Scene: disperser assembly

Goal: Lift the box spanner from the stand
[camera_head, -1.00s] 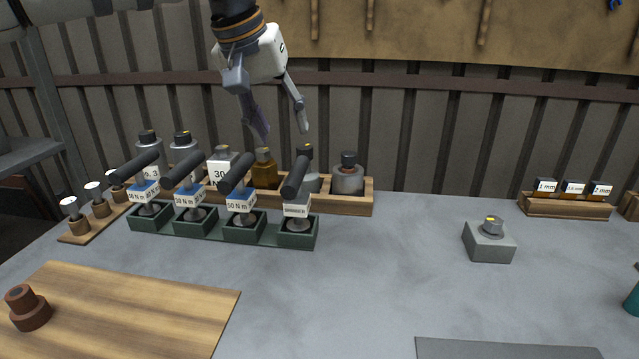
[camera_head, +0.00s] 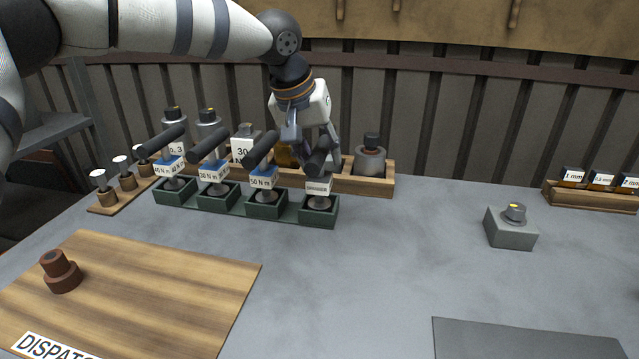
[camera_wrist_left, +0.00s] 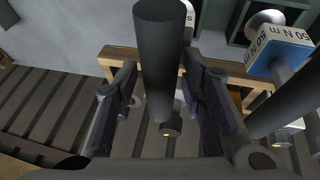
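The box spanner (camera_head: 318,184) stands in the rightmost green socket of the stand (camera_head: 318,217), its thick black handle tilted and its pale label facing me. Three similar tools with blue labels stand in the sockets to its left. My left gripper (camera_head: 313,147) is at the spanner's handle, pointing down from behind. In the left wrist view the black handle (camera_wrist_left: 158,55) lies between the two fingers of my open left gripper (camera_wrist_left: 160,88), with gaps visible beside it. The spanner's lower end is hidden in its socket. My right gripper is in no view.
A wooden rack (camera_head: 370,186) with bottles stands close behind the stand. A 50 N m tool (camera_wrist_left: 280,50) is close beside the gripper. A grey block (camera_head: 510,232) is at the right, a wooden board (camera_head: 150,290) at front left. The middle of the table is clear.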

